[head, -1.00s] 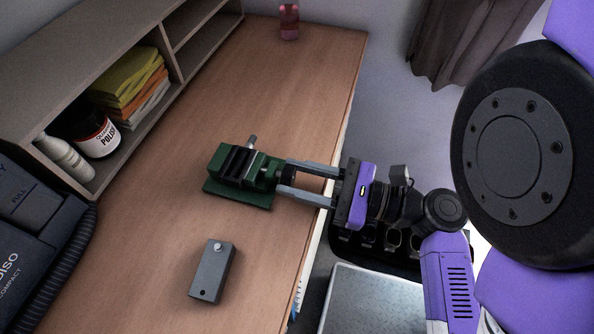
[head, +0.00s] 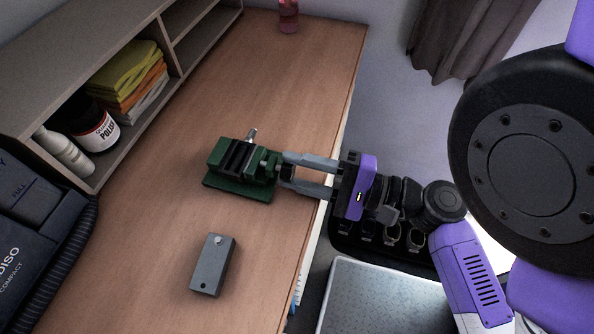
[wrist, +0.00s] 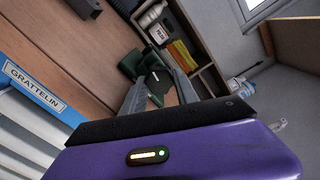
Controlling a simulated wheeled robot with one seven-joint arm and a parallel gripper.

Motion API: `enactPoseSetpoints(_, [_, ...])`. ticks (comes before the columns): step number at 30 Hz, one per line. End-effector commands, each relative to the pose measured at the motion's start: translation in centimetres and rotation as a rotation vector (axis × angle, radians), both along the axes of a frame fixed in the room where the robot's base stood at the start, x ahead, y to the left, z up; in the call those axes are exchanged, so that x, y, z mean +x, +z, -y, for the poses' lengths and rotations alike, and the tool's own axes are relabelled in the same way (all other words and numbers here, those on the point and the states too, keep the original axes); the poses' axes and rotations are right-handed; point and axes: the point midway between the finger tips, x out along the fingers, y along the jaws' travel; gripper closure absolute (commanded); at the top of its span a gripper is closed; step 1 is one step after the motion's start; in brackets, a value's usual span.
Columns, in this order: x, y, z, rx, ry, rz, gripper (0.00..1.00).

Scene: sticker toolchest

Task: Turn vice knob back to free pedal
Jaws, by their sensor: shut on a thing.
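The green vice (head: 225,186) stands on the wooden desk, near its right edge. Its screw end points right, towards my gripper (head: 285,171). My gripper is shut on the vice's dark knob (wrist: 158,82), one finger on each side of it; in the head view the fingers largely hide the knob. The vice (wrist: 127,66) also shows beyond the fingertips in the wrist view. A grey pedal-like box (head: 213,265) with a small silver button lies flat on the desk in front of the vice, apart from it. What sits between the vice jaws is unclear.
A shelf unit (head: 135,25) with cloths and a polish jar stands on the left. A dark case (head: 30,245) is at lower left. A red bottle (head: 288,16) stands at the far end. The desk (head: 270,80) behind the vice is clear.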

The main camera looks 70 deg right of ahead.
Motion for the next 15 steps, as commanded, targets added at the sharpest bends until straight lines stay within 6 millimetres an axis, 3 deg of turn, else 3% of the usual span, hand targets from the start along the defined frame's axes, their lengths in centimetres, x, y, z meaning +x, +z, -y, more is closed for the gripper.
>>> enactPoseSetpoints(15, [0.0,-0.23,-0.08,-0.49,0.004,-0.003,1.0])
